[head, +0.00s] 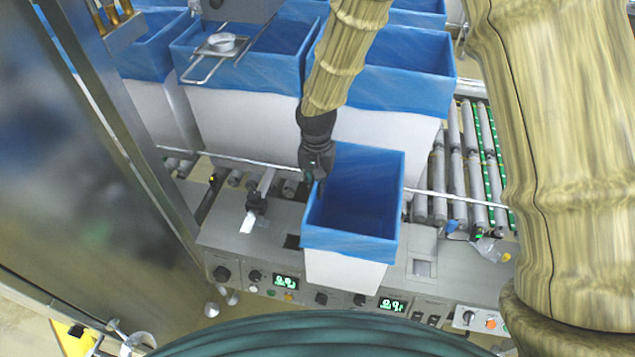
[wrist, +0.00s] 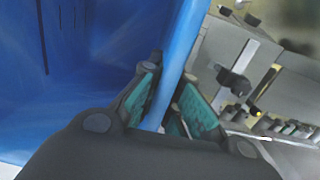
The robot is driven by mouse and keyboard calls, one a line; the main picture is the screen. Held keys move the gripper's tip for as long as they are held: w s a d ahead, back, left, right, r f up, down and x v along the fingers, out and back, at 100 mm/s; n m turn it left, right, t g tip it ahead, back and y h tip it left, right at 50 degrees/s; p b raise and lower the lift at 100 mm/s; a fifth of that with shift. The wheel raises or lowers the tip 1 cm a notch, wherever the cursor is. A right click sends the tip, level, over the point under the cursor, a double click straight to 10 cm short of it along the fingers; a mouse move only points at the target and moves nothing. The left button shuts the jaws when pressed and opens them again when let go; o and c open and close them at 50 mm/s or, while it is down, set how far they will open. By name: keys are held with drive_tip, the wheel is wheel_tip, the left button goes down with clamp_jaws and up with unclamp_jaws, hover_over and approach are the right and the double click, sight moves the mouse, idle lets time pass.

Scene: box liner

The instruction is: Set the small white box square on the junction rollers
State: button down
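The small white box (head: 344,270) has a blue liner folded over its rim and an open top. In the head view it is in front of the larger boxes, over the grey control panel, turned slightly. I cannot tell whether its base touches anything. My gripper (head: 318,172) is at its back left rim. In the wrist view my gripper (wrist: 167,105) has its teal-padded fingers on either side of the blue-lined wall (wrist: 178,60), shut on it. The junction rollers are mostly hidden behind the boxes; a few grey rollers (head: 235,178) show left of my gripper.
Larger blue-lined white boxes (head: 245,125) stand in a row behind. A roller conveyor (head: 455,175) with green strips is at right. A thin rail crosses behind the small box. The control panel (head: 240,240) has knobs and displays; a metal panel stands at left.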

drive_tip(key=shift+w+d+f, duration=0.1)
drive_tip(key=shift+w+d, duration=0.05)
drive_tip(key=c, duration=1.6)
unclamp_jaws()
drive_tip(key=shift+f, duration=0.15)
drive_tip(key=shift+c, duration=0.2)
